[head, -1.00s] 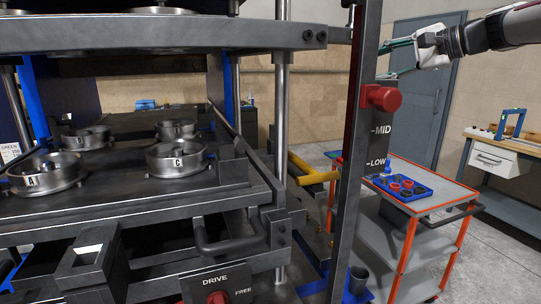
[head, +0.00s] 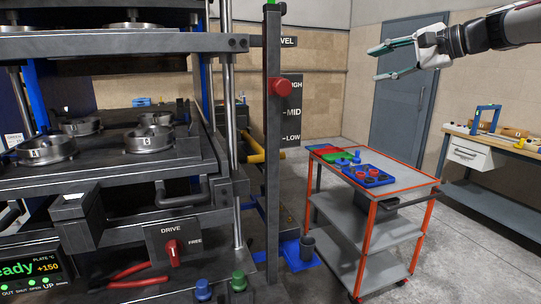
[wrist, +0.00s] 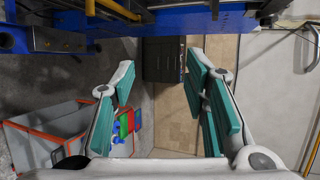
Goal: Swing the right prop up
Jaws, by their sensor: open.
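A yellow bar (head: 252,148), possibly the right prop, shows at the right side of the press (head: 120,190), partly hidden behind the dark upright post (head: 273,170). It slants, and I cannot see its full length. In the wrist view, yellow bars (wrist: 113,9) show on the blue and dark structure at the top edge; I cannot tell which one is the prop. My gripper (head: 380,63) is open and empty, high up at the right, well apart from the press. Its two spread green-padded fingers also show in the wrist view (wrist: 160,85).
A grey cart with orange edges (head: 405,180) carries a blue tray (head: 367,175) right of the press. A workbench (head: 495,150) stands at far right. Floor is clear between cart and bench.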

